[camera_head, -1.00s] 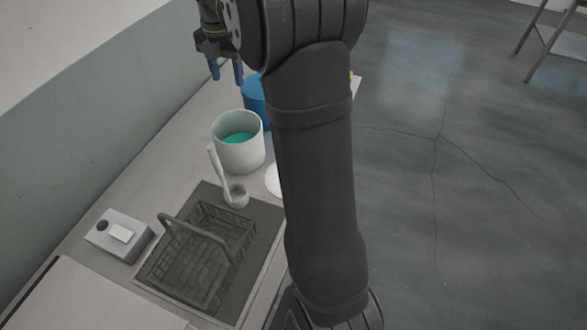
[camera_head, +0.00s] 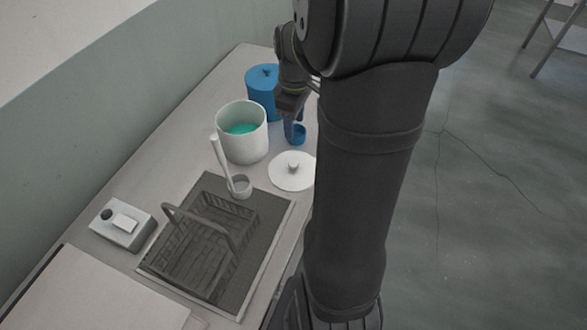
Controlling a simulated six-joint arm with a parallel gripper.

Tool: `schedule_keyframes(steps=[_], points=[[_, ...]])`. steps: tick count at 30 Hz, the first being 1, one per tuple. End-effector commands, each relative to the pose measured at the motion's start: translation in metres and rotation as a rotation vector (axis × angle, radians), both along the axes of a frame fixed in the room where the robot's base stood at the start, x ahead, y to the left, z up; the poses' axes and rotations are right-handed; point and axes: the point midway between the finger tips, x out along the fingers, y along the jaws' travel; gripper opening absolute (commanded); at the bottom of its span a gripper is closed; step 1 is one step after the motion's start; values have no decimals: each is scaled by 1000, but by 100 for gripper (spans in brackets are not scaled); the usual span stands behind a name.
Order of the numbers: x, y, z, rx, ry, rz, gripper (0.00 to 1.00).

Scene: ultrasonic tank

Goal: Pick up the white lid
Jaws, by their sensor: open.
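The white lid (camera_head: 287,179) is a flat round disc with a small knob on top. It lies on the bench to the right of the white pot, and its right edge is partly hidden by my arm. The white pot (camera_head: 241,146) stands uncovered with green liquid (camera_head: 241,128) inside. My gripper (camera_head: 294,132) is open and points down, behind the lid in the picture and to the right of the pot. My arm hides part of the gripper. A blue cup-like thing (camera_head: 299,136) shows at the fingertips; I cannot tell whether they touch it.
A blue lidded container (camera_head: 261,91) stands behind the pot. A white ladle (camera_head: 238,184) stands in front of the pot. A dark wire basket (camera_head: 203,245) sits on a dark mat (camera_head: 262,235). A small grey box (camera_head: 122,226) is at the left.

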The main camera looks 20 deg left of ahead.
Motion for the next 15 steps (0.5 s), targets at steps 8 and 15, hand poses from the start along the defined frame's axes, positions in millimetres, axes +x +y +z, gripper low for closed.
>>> schedule_keyframes(steps=[8, 15], points=[[-1, 0, -63, -3, 6, 4, 51], [0, 1, -98, -1, 2, 5, 51]])
